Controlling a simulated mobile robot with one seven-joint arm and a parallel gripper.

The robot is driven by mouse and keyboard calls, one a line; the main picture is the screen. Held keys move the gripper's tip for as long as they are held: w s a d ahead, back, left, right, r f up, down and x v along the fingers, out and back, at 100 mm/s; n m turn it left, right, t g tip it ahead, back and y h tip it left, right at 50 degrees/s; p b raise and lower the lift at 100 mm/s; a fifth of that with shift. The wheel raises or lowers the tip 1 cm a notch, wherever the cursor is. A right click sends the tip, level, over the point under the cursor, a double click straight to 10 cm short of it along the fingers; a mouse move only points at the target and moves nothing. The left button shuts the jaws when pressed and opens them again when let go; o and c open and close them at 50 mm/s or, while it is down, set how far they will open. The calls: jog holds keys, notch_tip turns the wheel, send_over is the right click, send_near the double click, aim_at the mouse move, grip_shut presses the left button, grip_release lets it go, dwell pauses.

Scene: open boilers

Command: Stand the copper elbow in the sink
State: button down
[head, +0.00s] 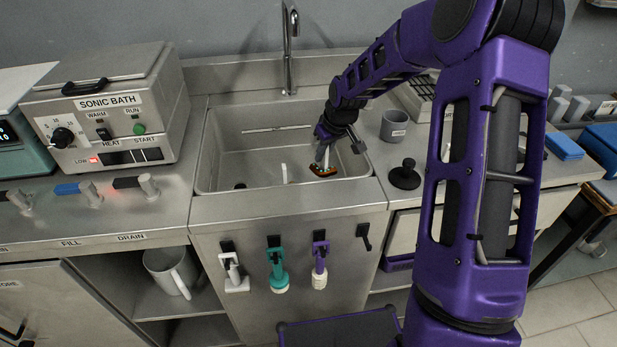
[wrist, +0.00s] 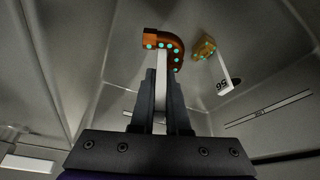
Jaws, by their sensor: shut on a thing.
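The copper elbow (wrist: 172,46) is a curved orange-brown piece with teal dots, at the tips of my gripper (wrist: 162,76) in the wrist view. My gripper is shut on a pale stem or tab below its curve. In the head view the elbow (head: 322,171) is small and dark orange under my gripper (head: 322,158), inside the right part of the sink (head: 225,150). The elbow is low in the basin; whether it touches the floor I cannot tell.
The faucet (head: 290,50) stands behind the basin. A small white upright piece (head: 284,173) shows left of my gripper. A grey cup (head: 394,126) and black stopper (head: 405,174) stand on the right counter. The sonic bath (head: 110,105) is at left.

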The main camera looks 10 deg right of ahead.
aim_at(323, 170)
jog(key=shift+f+b, duration=0.45)
jog(key=shift+f, duration=2.65)
jog(key=shift+f, duration=0.15)
jog(key=c, duration=0.9)
grip_release()
jog(key=shift+r, duration=0.3)
jog(key=p+v, duration=0.2)
jog(key=v, duration=0.9)
jog(key=shift+s+r, duration=0.15)
jog(key=shift+r, duration=0.2)
